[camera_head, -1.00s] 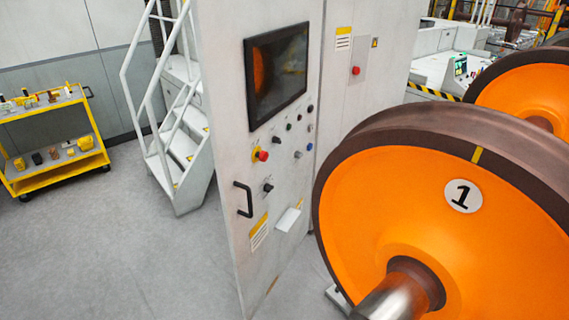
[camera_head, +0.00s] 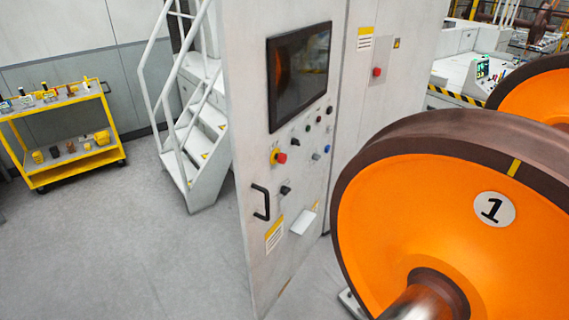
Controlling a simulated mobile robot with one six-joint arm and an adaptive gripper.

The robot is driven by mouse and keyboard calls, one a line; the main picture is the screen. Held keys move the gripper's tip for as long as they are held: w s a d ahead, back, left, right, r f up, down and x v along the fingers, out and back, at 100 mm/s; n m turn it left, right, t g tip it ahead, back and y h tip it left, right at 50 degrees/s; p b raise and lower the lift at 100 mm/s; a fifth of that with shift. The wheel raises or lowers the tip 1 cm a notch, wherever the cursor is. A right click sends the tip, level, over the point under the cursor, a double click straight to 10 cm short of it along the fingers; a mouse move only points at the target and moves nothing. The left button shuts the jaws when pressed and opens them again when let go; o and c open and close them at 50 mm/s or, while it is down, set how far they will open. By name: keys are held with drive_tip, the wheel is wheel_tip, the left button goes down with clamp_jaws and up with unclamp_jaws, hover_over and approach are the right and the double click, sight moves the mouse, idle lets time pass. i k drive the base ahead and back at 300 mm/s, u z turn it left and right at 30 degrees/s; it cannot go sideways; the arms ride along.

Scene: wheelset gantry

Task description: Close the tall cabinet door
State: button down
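The tall light-grey cabinet door (camera_head: 248,140) stands in the middle of the head view. The door's lower end runs out of the picture. I cannot tell from this view how far the door stands from its frame. A grey panel with a red button (camera_head: 377,72) lies to its right. My gripper is not in view.
A large orange wheel (camera_head: 400,210) marked 1 fills the right front, close to the door. White steps with a railing (camera_head: 190,125) stand behind the door at left. A yellow trolley (camera_head: 65,165) holds small items at far left. Grey floor (camera_head: 130,250) is clear at front left.

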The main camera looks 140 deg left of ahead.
sight(280, 59)
drive_tip(key=z, duration=0.25)
drive_tip(key=k, duration=0.1)
drive_tip(key=u, duration=2.65)
drive_tip(key=k, duration=0.2)
drive_tip(key=u, duration=1.85)
drive_tip(key=i, duration=0.7)
drive_tip(key=z, duration=0.05)
